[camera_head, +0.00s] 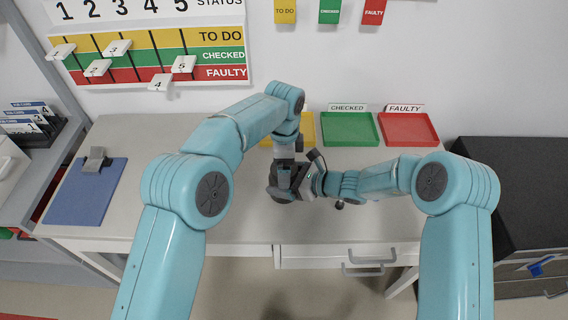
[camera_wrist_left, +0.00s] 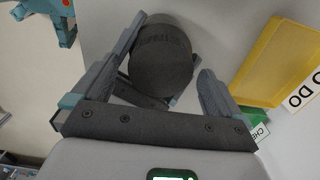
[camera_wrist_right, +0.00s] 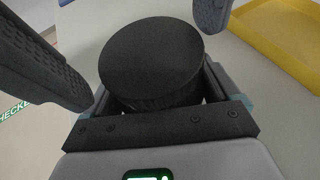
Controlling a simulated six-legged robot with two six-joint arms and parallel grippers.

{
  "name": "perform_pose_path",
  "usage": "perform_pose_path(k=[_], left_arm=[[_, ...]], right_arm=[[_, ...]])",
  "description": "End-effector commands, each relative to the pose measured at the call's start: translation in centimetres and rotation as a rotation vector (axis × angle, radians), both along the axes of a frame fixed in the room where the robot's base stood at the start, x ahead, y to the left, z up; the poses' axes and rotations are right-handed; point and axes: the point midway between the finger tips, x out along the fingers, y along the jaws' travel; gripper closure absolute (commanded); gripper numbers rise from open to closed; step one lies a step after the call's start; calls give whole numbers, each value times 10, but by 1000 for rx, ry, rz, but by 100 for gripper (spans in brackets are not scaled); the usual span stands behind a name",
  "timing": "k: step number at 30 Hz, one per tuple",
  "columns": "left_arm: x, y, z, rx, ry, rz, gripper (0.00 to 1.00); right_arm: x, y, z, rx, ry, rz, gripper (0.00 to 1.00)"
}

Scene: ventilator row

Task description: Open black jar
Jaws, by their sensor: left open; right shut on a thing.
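The black jar (camera_head: 281,194) stands upright over the table, largely covered by both grippers in the head view. In the right wrist view its round dark top (camera_wrist_right: 150,60) faces the camera; in the left wrist view it is a dark cylinder (camera_wrist_left: 160,60) with faint lettering. My right gripper (camera_head: 296,182) comes from the right and is shut on the jar's body. My left gripper (camera_head: 284,176) reaches down from above, open, its fingers on either side of the jar with a gap visible at one finger. Contact of the other finger is unclear.
A yellow tray (camera_head: 303,124), a green tray (camera_head: 349,129) and a red tray (camera_head: 408,129) lie along the back of the table (camera_head: 235,212). A blue clipboard (camera_head: 84,194) lies at the left. A dark cabinet (camera_head: 515,185) stands at right. The table between clipboard and arms is clear.

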Motion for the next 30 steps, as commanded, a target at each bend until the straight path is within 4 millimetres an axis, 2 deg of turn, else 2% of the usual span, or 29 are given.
perform_pose_path(k=[3,7,15,16,17,25,30], left_arm=[[1,0,20,-2,-4,1,0],[1,0,35,-2,-4,0,0],[0,0,40,-1,-1,-1,0],[0,0,40,-1,-1,-1,0],[0,0,40,-1,-1,-1,0],[0,0,39,-1,-2,0,0],[0,0,34,-1,-2,0,0]], right_arm=[[0,0,0,0,-1,0,96],[0,0,0,0,-1,0,96],[0,0,0,0,-1,0,96],[0,0,0,0,-1,0,8],[0,0,0,0,-1,0,0],[0,-2,1,0,0,-1,0],[-10,-22,9,0,-1,-3,0]])
